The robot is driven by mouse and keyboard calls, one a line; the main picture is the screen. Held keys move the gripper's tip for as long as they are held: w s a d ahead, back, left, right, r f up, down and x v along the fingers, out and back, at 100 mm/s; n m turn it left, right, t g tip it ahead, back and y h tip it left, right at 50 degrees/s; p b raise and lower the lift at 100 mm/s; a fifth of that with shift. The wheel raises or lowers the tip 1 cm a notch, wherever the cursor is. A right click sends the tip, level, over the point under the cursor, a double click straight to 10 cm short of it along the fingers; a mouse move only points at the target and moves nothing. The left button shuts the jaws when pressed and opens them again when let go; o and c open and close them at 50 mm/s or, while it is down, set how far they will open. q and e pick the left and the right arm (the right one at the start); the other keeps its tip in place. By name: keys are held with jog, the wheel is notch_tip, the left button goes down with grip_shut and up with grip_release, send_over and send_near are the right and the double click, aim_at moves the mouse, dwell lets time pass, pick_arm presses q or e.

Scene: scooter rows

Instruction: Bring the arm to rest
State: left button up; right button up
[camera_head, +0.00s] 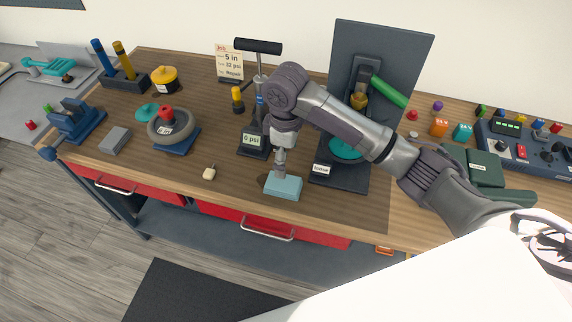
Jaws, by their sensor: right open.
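My right arm reaches in from the right over the workbench (225,150), and its gripper (281,170) points down. The gripper is open, just above or at a light-teal block (284,188) near the bench's front edge; I cannot tell if they touch. My left gripper is not in view.
A pump (261,80) reading 0 psi and a dark stand (400,50) are close to my arm. A small wheel (170,128), blue vise (75,120), grey block (115,140) and job card (229,60) are to the left. A control panel (530,145) is at right.

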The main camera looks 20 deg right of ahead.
dwell(0.5)
jog(key=shift+m+t+y, duration=0.3)
jog(key=shift+m+y, duration=0.1)
jog(key=shift+y, duration=0.4)
jog(key=s+a+f, duration=0.1)
jog(key=s, duration=0.1)
jog(key=s+a+f, duration=0.3)
jog(key=s+f, duration=0.1)
jog(key=shift+s+a+f, duration=0.1)
jog(key=shift+a, duration=0.05)
jog(key=s+d+f+m+t, duration=0.1)
jog(key=s+d+m, duration=0.2)
jog(key=s, duration=0.3)
jog(key=s+d+f+m+t+h, duration=0.1)
jog(key=s+d+m, duration=0.2)
jog(key=s, duration=0.4)
jog(key=s+d+f+m+t, duration=0.1)
jog(key=s+d+m, duration=0.25)
jog(key=s, duration=0.25)
notch_tip(320, 180, down, 31)
jog(key=s+n+g+b, duration=0.1)
jog(key=s+g+b, duration=0.1)
jog(key=b, duration=0.1)
jog(key=s+d+f+b, duration=0.2)
jog(key=s+d+f, duration=0.1)
jog(key=s+f, duration=1.2)
jog(key=shift+s+f+g+h+b, duration=0.3)
jog(key=shift+s+f, duration=0.05)
jog(key=shift+f, duration=0.3)
jog(key=shift+n, duration=0.25)
